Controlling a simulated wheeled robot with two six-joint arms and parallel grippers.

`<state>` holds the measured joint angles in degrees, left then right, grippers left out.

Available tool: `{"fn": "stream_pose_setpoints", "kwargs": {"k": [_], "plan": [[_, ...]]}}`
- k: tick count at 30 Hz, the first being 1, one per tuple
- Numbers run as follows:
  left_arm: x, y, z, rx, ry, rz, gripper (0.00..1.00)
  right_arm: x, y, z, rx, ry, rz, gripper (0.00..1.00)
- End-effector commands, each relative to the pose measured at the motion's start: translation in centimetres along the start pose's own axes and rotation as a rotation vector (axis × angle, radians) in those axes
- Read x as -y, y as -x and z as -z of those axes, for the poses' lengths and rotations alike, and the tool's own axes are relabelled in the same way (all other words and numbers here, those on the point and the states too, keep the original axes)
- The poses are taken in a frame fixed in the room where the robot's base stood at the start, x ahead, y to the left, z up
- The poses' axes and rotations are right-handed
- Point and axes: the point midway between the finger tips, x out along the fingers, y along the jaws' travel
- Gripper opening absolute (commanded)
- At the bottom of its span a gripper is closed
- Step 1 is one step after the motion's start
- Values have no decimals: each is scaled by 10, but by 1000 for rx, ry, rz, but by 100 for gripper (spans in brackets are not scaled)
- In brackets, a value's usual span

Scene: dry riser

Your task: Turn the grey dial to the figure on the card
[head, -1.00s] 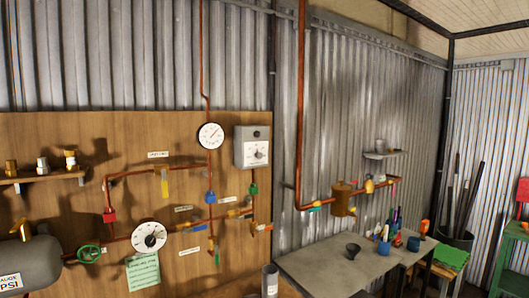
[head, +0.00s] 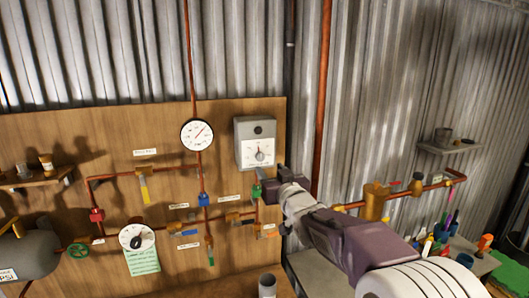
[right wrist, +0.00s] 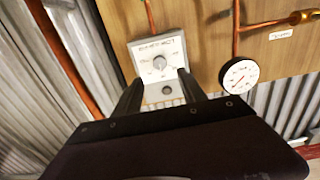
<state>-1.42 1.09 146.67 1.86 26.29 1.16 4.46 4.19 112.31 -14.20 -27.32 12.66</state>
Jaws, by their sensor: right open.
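The grey box (head: 255,143) is fixed to the wooden panel, with a white scale face and a small grey dial (head: 260,155). The dial also shows in the right wrist view (right wrist: 159,62), where the box appears upside down. My right gripper (head: 264,178) is open and empty, just below and right of the box in the head view. In the right wrist view its fingers (right wrist: 161,88) point at the box, apart from the dial as far as I can tell. The green card (head: 143,261) hangs low on the panel; its writing is too small to read. My left gripper is not in view.
A round white gauge (head: 197,134) and copper pipes with coloured valves are close left of the box. A white dial with a black knob (head: 137,238) sits above the card. A vertical copper pipe (head: 322,90) and a workbench (head: 315,272) are to the right.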

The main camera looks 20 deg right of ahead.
Motion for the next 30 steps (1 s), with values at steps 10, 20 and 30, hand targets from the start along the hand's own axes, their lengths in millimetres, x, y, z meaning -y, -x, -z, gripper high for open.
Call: {"fn": "stream_pose_setpoints", "kwargs": {"k": [10,20,30], "plan": [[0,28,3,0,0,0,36,-1,-40,4,5,-1,-1,49],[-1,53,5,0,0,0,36,0,-88,1,2,0,0,49],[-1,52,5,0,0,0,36,0,-91,-2,2,0,-1,32]]}}
